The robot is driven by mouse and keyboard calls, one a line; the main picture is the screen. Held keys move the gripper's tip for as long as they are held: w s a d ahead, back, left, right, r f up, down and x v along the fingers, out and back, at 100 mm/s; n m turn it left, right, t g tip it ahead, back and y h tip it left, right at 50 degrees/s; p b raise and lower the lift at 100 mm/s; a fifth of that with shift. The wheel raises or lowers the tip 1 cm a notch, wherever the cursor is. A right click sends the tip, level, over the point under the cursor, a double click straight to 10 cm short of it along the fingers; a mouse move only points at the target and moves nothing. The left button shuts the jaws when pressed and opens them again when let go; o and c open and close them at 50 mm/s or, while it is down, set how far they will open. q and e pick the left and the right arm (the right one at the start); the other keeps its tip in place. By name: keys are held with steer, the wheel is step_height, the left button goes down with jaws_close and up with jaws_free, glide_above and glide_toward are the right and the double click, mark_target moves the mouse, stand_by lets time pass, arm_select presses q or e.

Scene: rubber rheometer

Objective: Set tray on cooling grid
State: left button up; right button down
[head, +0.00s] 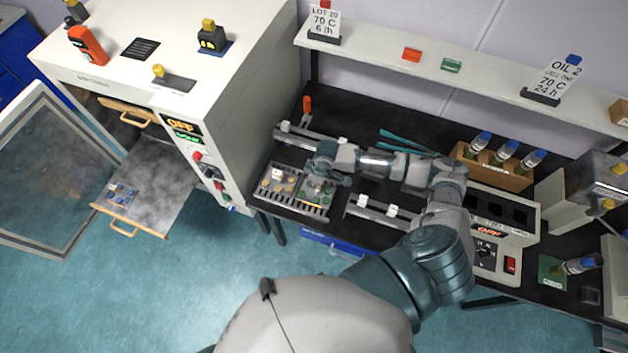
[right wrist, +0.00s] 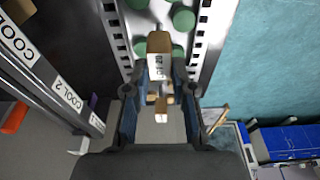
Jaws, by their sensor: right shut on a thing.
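My right gripper (head: 326,172) is over the bench, above a metal tray with green discs (head: 317,191). In the right wrist view my right gripper (right wrist: 161,105) is shut on the tan upright handle (right wrist: 159,68) of this tray, which bears a partly readable lot label. The green discs (right wrist: 183,20) show beyond the handle. A second tray with tan discs (head: 278,181) sits to the left. Both trays appear over a slotted metal grid (head: 290,206); I cannot tell whether the held tray touches it. My left gripper is not in view.
The oven (head: 180,70) stands left, its door (head: 50,165) open and a shelf (head: 160,180) with blue pieces pulled out. Rails lie behind and right of the trays; one carries COOL labels (right wrist: 68,95). A bottle rack (head: 490,172) and instrument (head: 500,235) stand right.

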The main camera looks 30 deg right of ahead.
steer(key=shift+f, duration=0.1)
steer(key=shift+d+f, duration=0.15)
steer(key=shift+f, duration=0.4)
steer(key=c, duration=0.9)
jaws_free()
steer(key=shift+r, duration=0.1)
step_height(320, 180, up, 2)
steer(key=shift+r+p, duration=0.25)
steer(key=shift+p, duration=0.85)
steer(key=shift+r, duration=1.65)
